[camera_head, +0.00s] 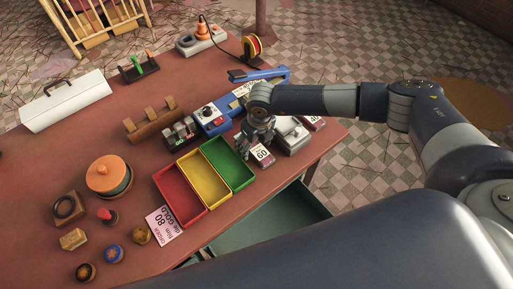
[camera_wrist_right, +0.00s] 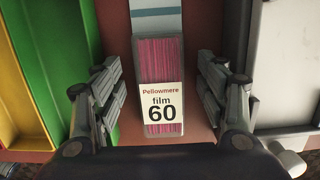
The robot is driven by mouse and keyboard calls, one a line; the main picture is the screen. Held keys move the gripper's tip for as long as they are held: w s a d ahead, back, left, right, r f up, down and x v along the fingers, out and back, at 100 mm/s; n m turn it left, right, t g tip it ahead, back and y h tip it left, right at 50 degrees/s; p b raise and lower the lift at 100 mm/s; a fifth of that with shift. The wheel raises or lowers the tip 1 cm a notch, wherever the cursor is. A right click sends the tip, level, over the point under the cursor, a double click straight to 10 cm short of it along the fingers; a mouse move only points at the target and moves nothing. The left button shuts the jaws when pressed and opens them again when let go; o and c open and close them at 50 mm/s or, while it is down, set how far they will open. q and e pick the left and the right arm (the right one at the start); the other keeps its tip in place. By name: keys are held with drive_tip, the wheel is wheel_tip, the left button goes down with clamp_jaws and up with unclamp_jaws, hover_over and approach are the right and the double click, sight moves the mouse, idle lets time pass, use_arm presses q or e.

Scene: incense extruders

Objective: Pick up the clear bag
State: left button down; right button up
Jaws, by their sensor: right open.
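The clear bag (camera_wrist_right: 160,62) holds pink sticks and has a white label reading "Pellowmere film 60". It lies flat on the reddish table; in the head view it shows partly (camera_head: 262,157) below my right gripper (camera_head: 257,138). In the right wrist view my right gripper (camera_wrist_right: 158,80) is open, with one finger on each side of the bag and gaps between fingers and bag. Nothing is held. A blue-grey band runs on from the bag's far end; I cannot tell whether it is part of the bag. My left gripper is not in view.
A tray with red, yellow and green (camera_head: 251,176) compartments stands left of the bag. A grey device (camera_head: 292,141) stands close on the right, with another labelled packet (camera_head: 312,122) behind it. A blue machine (camera_head: 212,117) is at the back left. The table's front edge is nearby.

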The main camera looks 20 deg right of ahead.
drive_tip(key=shift+f+b, duration=0.2)
drive_tip(key=shift+b, duration=0.2)
idle(0.3)
drive_tip(key=shift+s, duration=0.1)
drive_tip(key=c, duration=1.2)
